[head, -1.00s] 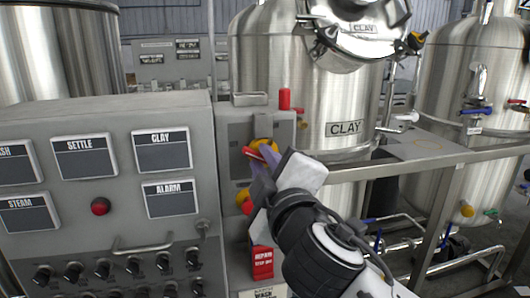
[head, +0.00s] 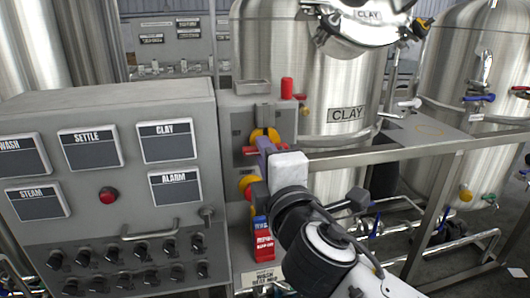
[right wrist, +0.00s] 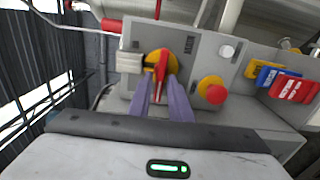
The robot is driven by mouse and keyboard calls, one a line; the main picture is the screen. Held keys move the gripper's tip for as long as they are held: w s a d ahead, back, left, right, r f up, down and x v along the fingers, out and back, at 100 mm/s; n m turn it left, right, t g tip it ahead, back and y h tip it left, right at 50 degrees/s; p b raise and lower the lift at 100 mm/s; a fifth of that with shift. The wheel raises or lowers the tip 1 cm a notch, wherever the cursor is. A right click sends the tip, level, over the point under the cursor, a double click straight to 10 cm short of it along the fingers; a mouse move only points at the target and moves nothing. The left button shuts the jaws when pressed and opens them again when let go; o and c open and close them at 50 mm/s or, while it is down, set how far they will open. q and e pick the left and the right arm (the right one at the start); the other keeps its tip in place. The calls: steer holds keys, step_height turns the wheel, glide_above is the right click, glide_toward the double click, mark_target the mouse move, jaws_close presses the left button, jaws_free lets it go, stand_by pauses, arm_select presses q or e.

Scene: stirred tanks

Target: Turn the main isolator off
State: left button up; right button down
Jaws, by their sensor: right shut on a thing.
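The main isolator is a yellow disc (head: 262,134) with a red handle (head: 250,150) on the grey panel box left of the clay tank. In the head view the red handle lies about level. My right gripper (head: 266,147) is at the isolator, with its purple fingers shut on the red handle. In the right wrist view the red handle (right wrist: 161,68) sits between the fingertips, in front of the yellow disc (right wrist: 153,60). My arm and gripper hide part of the box. My left gripper is out of view.
A red emergency stop on a yellow base (head: 247,184) is just below the isolator. Red and blue tags (head: 264,244) hang lower. A control panel (head: 110,180) with labels and knobs stands left. A steel rail (head: 400,158) runs right before the clay tank (head: 345,90).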

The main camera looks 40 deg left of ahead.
steer(key=shift+f, duration=0.1)
steer(key=c, duration=1.8)
jaws_free()
steer(key=b+v, duration=0.1)
steer(key=v, duration=0.9)
steer(key=shift+s+d, duration=0.1)
